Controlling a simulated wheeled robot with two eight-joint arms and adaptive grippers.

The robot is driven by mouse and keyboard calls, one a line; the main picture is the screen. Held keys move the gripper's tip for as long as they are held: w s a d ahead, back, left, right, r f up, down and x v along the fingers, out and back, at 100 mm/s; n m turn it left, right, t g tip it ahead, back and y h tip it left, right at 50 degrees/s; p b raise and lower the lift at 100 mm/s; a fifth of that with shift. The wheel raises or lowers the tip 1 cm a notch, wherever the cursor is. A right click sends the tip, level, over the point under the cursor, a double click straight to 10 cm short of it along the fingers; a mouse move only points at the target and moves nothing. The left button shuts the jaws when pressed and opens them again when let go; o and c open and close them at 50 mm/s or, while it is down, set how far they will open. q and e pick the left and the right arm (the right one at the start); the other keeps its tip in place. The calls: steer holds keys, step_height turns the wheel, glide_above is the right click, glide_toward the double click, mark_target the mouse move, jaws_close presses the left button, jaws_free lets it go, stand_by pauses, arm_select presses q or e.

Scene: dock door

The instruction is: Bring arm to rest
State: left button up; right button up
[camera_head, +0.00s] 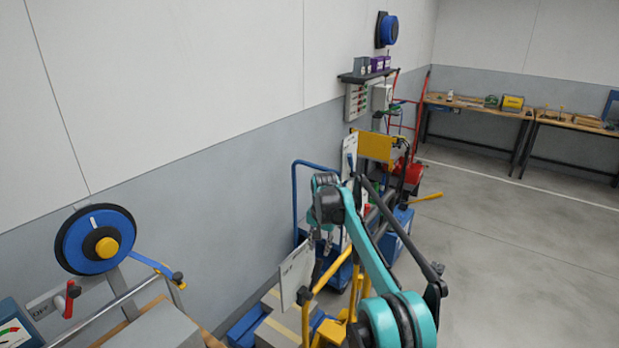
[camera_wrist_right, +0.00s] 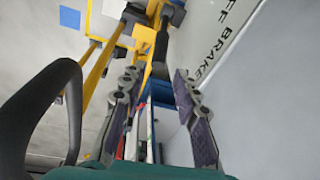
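My right arm, teal and black, reaches up from the bottom of the head view. Its gripper (camera_head: 322,243) points down beside the wall, above a yellow-framed cart (camera_head: 308,318). In the right wrist view the two grey fingers of this gripper (camera_wrist_right: 157,85) stand apart with nothing held between them. A white panel lettered "FF BRAKE" (camera_wrist_right: 225,70) is close on the right of the fingers. A white plate (camera_head: 296,273) also shows just below and left of the gripper in the head view. My left arm and gripper are not in view.
A blue hand wheel (camera_head: 68,243) with a yellow hub stands at left by a rail. Blue carts and a yellow panel (camera_head: 377,146) stand along the wall beyond my right arm. A workbench (camera_head: 465,108) is at the back. The floor (camera_head: 510,270) at right is clear.

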steer(key=s+d+r+n+t+b, duration=0.1)
steer(key=s+d+r, duration=0.2)
steer(key=s, duration=0.4)
steer(key=s+d+r+n+t, duration=0.1)
steer(key=s+d+r, duration=0.25)
steer(key=s, duration=0.35)
steer(key=s+d+r+n+t+b, duration=0.1)
steer(key=s+d+r, duration=0.1)
steer(key=s+r, duration=0.35)
steer(key=s+d+f, duration=0.1)
steer(key=s+f, duration=0.3)
steer(key=s, duration=0.3)
steer(key=s+d+f+n+t, duration=0.1)
steer(key=s+f, duration=0.4)
steer(key=s, duration=0.3)
steer(key=s+d+f+n+t+b, duration=0.1)
steer(key=s+f, duration=0.3)
steer(key=s, duration=0.4)
steer(key=shift+d+f, duration=0.35)
steer(key=shift+d, duration=0.25)
